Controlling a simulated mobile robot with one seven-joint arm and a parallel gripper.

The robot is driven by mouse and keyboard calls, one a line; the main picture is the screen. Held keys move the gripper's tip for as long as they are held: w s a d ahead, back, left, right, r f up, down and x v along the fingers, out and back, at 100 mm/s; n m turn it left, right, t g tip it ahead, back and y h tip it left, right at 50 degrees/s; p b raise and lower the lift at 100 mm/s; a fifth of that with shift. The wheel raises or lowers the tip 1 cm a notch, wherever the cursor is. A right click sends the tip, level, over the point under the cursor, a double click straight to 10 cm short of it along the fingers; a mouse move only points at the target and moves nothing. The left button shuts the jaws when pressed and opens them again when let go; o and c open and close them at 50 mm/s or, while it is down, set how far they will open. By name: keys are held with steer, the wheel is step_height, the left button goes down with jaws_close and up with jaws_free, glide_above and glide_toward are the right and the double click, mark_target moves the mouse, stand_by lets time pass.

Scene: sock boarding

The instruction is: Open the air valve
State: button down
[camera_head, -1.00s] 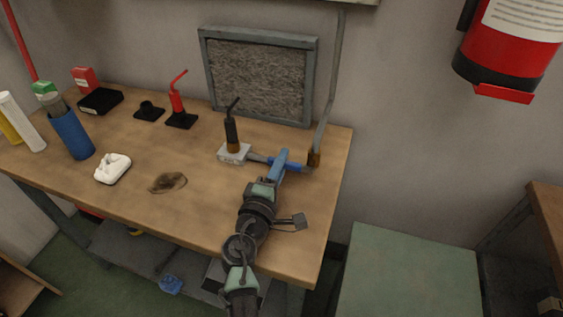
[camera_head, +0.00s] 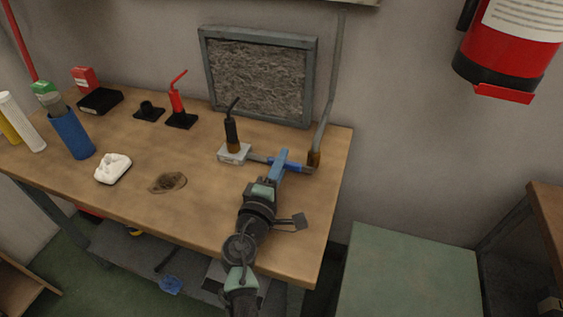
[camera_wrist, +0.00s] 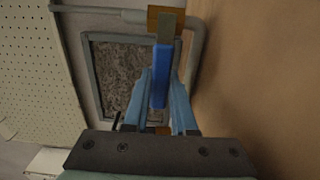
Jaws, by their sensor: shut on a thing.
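The air valve's blue handle (camera_head: 293,167) is at the right side of the workbench, beside the brass fitting (camera_head: 314,158) at the foot of a grey wall pipe. My gripper (camera_head: 283,154) reaches over the bench from the front, with its fingers at the handle. In the wrist view the blue handle (camera_wrist: 160,77) stands between the two blue-grey fingers, and my gripper (camera_wrist: 160,88) is shut on it. The handle's grey end lies in front of the brass fitting (camera_wrist: 166,15). The fingers hide part of the handle in the head view.
Left of the handle, a grey block (camera_head: 235,154) carries a black upright tool (camera_head: 232,132). A framed grey mesh panel (camera_head: 260,75) leans behind. A red tool (camera_head: 177,101), white lump (camera_head: 113,168) and blue cup (camera_head: 72,137) stand farther left. The bench's front right is clear.

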mark_target(301, 164)
steer(key=r+m+b, duration=0.1)
steer(key=m, duration=0.1)
steer(key=r+m+b, duration=0.1)
steer(key=m, duration=0.1)
steer(key=shift+s+d+b, duration=0.1)
steer(key=shift+d+b, duration=0.1)
steer(key=shift+b, duration=0.2)
steer(key=r+m+b, duration=0.1)
steer(key=m, duration=0.1)
steer(key=d+r+m+b, duration=0.1)
steer(key=m, duration=0.2)
steer(key=shift+s+d, duration=0.1)
steer(key=shift+s, duration=0.1)
steer(key=m+b, duration=0.1)
steer(key=d+r+m+b, duration=0.1)
steer(key=m, duration=0.1)
steer(key=d+m+b, duration=0.1)
steer(key=m, duration=0.1)
steer(key=shift+s+d+r, duration=0.2)
steer(key=shift+s+r, duration=0.15)
steer(key=shift+s+d+r+m+b, duration=0.1)
steer(key=shift+s+d+m+b, duration=0.1)
steer(key=shift+d+m+b, duration=0.6)
steer(key=shift+s+d+r+m+b, duration=0.15)
steer(key=shift+m+b, duration=0.1)
steer(key=shift+m, duration=0.95)
steer(key=c, duration=0.7)
jaws_free()
steer(key=shift+s, duration=0.1)
